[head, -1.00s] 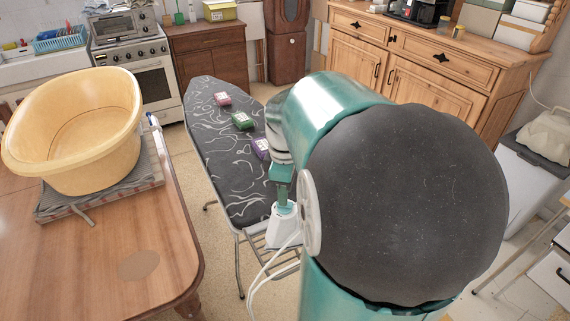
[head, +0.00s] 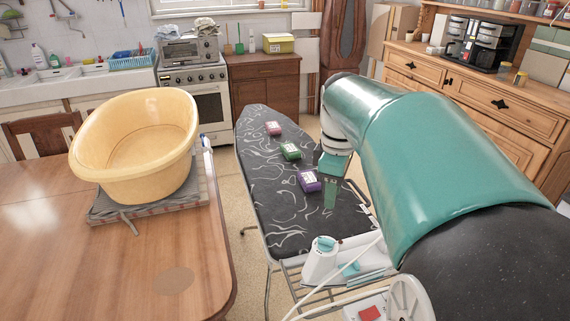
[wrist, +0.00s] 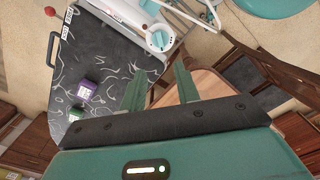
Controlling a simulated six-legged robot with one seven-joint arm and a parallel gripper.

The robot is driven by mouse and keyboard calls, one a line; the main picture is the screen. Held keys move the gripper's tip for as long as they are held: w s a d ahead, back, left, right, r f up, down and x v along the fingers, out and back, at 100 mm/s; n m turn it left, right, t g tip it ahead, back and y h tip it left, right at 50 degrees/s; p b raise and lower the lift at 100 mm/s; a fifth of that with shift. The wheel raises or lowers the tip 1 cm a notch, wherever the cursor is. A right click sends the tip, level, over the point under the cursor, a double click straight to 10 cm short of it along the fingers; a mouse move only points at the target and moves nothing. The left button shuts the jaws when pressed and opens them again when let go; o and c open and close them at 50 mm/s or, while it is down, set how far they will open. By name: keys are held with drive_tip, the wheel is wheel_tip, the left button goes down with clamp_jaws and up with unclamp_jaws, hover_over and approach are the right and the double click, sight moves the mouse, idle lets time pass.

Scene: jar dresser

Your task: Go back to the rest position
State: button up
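My gripper (head: 330,188) hangs over the ironing board (head: 262,200) in the head view, beside the purple box. In the wrist view my gripper (wrist: 160,84) has its two teal fingers apart with nothing between them. My teal arm fills the right of the head view. The wooden dresser (head: 440,98) stands at the back right, with two small jars (head: 519,79) on its top beside a coffee machine (head: 474,43).
A pink box (head: 273,128), a green box (head: 290,151) and a purple box (head: 308,180) lie on the board. A white iron (head: 321,260) stands at its near end. A wooden table (head: 90,265) with a yellow tub (head: 137,143) is at left.

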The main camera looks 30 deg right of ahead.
drive_tip(key=s+a+f+m+t, duration=0.2)
drive_tip(key=a+m, duration=0.1)
drive_tip(key=a, duration=0.8)
drive_tip(key=s+a+f+m+t, duration=0.1)
drive_tip(key=s+a+m+t, duration=0.1)
drive_tip(key=a, duration=0.9)
drive_tip(key=shift+s+a+f+m+t, duration=0.25)
drive_tip(key=shift+a+f+m+t, duration=0.1)
drive_tip(key=shift+m+t, duration=0.5)
drive_tip(key=shift+d, duration=0.1)
